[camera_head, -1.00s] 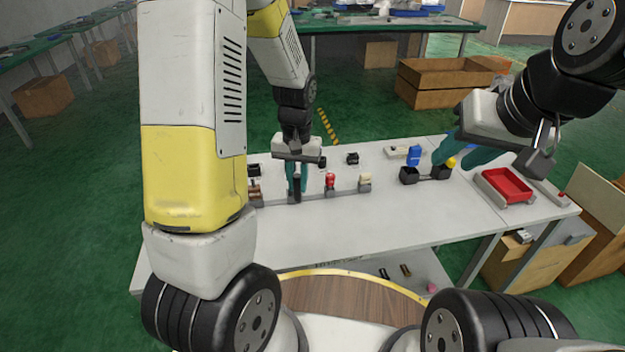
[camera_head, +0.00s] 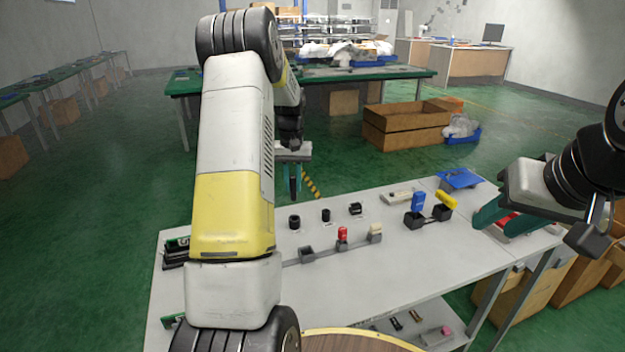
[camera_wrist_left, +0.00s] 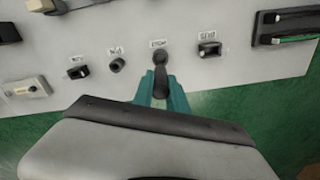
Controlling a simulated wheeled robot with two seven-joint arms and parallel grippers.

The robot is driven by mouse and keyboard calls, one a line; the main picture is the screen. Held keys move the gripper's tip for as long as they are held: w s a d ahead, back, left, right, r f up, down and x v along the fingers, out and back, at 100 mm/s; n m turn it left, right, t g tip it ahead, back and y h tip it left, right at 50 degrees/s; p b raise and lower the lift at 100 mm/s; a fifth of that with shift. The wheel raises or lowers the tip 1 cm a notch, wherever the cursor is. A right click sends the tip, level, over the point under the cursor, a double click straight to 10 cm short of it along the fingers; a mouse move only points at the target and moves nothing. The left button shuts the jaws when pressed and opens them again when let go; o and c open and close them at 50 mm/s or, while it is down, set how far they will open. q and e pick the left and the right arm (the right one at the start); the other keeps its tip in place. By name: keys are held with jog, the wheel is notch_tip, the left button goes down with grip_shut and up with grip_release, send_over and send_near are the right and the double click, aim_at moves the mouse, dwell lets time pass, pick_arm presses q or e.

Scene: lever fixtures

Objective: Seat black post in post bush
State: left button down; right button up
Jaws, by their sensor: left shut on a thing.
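My left gripper (camera_head: 294,194) is shut on the black post (camera_wrist_left: 160,82), above the back part of the white table. In the left wrist view, the post runs between the teal fingertips (camera_wrist_left: 162,92), and its far end overlaps a round black piece (camera_wrist_left: 161,57) by a label. In the head view, that round black piece (camera_head: 294,222), which looks like the post bush, stands below the gripper with a gap under the fingertips. The wrist view does not show whether post and bush touch. My right gripper (camera_head: 515,216) is open at the table's right end, over the red tray (camera_head: 508,219).
Other black bushes (camera_head: 326,214) and (camera_head: 355,208) stand in the same row. In front is a grey rack (camera_head: 325,247) with an empty socket, a red piece and a cream piece. A dark holder (camera_head: 428,216) carries blue and yellow pieces. Black racks (camera_head: 177,250) stand at the left.

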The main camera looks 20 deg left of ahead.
aim_at(294, 198)
pick_arm(q)
jog(key=shift+f, duration=0.1)
jog(key=shift+f, duration=2.8)
jog(key=shift+f, duration=2)
jog(key=c, duration=1.2)
grip_release()
jog(key=shift+c, duration=0.2)
jog(key=shift+r, duration=3.9)
